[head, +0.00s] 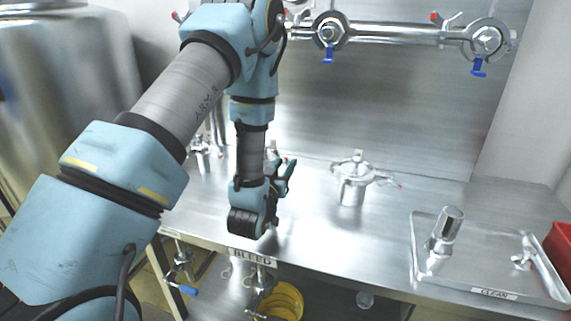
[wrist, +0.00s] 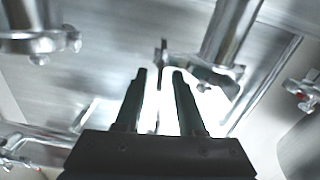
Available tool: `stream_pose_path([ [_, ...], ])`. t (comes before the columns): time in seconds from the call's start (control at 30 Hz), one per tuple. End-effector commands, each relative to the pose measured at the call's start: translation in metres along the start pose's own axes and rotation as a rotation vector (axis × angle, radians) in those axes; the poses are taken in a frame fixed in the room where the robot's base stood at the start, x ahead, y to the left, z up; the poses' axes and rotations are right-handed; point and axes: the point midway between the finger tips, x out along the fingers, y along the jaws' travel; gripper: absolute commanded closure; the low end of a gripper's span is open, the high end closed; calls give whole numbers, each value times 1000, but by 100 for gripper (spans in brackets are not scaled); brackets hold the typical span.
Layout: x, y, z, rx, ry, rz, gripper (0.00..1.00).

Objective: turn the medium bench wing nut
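In the wrist view my gripper (wrist: 159,72) has two dark fingers standing apart with a bright gap between them. A thin upright metal piece, perhaps a wing of a wing nut (wrist: 161,52), shows just beyond the fingertips. Beside it on the right is a clamp (wrist: 212,74) around a steel tube (wrist: 230,30). I see no contact with the fingers. A clamped steel pot (head: 352,188) stands on the bench to the right. I cannot tell which fitting is the medium one.
The steel bench (head: 310,235) is clear in front of the pot. A tray (head: 480,288) marked CLEAN holds steel parts at the right, beside a red bin (head: 561,248). A pipe with blue-handled valves (head: 328,54) runs along the back wall. More fittings (head: 182,262) hang below the bench edge.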

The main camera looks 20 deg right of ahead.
Motion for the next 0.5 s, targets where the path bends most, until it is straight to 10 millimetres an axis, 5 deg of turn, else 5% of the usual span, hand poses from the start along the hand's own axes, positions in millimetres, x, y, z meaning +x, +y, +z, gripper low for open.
stream_pose_path([
  [0.07,0,0,0,0,0,0,61],
  [0.4,0,0,0,0,0,0,98],
  [0.5,0,0,0,0,0,0,100],
])
